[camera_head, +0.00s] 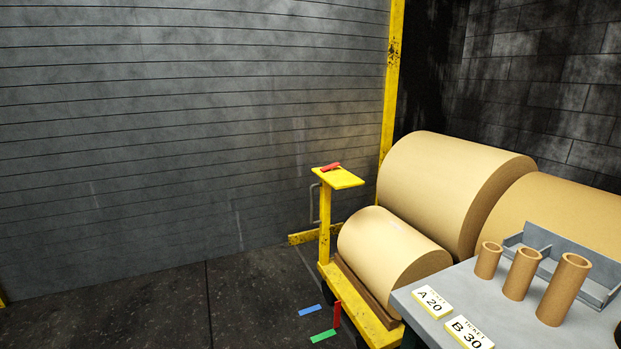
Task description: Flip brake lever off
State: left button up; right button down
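Two red parts show on a yellow cart (372,327). One is a small red upright piece (337,314) at the cart's low front-left edge, beside floor markings. The other is a short red piece (331,167) lying on the flat yellow plate (343,179) on top of the cart's post. I cannot tell for sure which of them is the brake lever, nor read its on or off position. Neither of my grippers is in view.
The cart carries a large paper roll (393,250); bigger rolls (445,185) lie behind. A grey table (415,314) at the lower right holds cardboard tubes (521,273), a grey tray (602,292) and ticket cards (432,302). Blue (310,310) and green (323,336) strips mark the floor; left floor is clear.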

aim_at(330, 168)
jog(key=i+j+u, duration=0.4)
jog(key=i, duration=0.65)
jog(key=i+u, duration=0.35)
jog(key=i, duration=0.7)
jog(key=i+j+z, duration=0.15)
jog(key=i+z, duration=0.3)
jog(key=i+j+z, duration=0.35)
jog(key=i+z, duration=0.15)
jog(key=i, duration=0.15)
jog(key=i+j+z, duration=0.8)
jog(key=j+z, duration=0.15)
jog(key=j, duration=0.25)
jog(key=i+j+z, duration=0.2)
jog(key=j+z, duration=0.25)
jog(key=j, duration=0.25)
